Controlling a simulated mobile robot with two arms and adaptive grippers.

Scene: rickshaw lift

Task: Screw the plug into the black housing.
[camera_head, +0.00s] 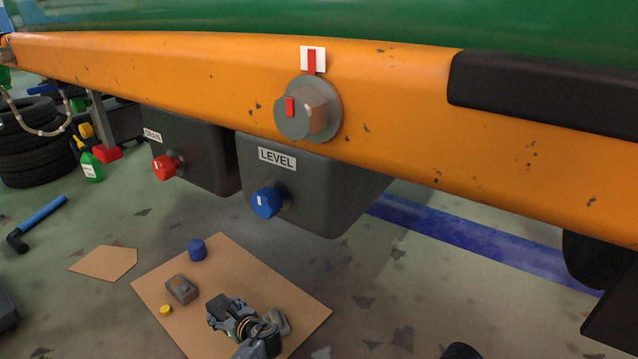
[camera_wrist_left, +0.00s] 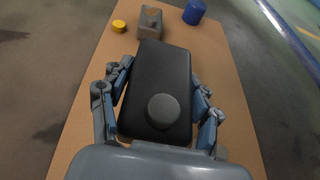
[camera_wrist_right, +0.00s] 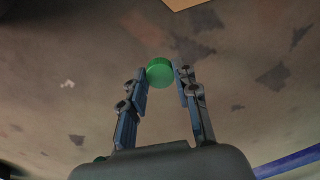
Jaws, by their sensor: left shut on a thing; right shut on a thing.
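My left gripper (camera_wrist_left: 162,82) is shut on a black block (camera_wrist_left: 165,70), with a finger along each side. A round dark grey disc (camera_wrist_left: 162,111) shows on the block's face. In the head view this gripper (camera_head: 228,312) is low over the cardboard sheet, the block partly hidden by its fingers. My right gripper (camera_wrist_right: 162,80) is shut on a round green plug (camera_wrist_right: 160,72) at its fingertips, with the floor behind it. The plug does not show in the head view. I see the black block and the green plug only in separate views, so their spacing cannot be told.
A cardboard sheet (camera_head: 308,307) carries a grey block (camera_head: 181,290), a blue cylinder (camera_head: 197,250) and a yellow cap (camera_head: 165,310). Above hangs an orange beam (camera_head: 200,80) with dark boxes labelled DRAIN (camera_head: 200,150) and LEVEL (camera_head: 320,190), bearing a red knob (camera_head: 165,167) and blue knob (camera_head: 267,202).

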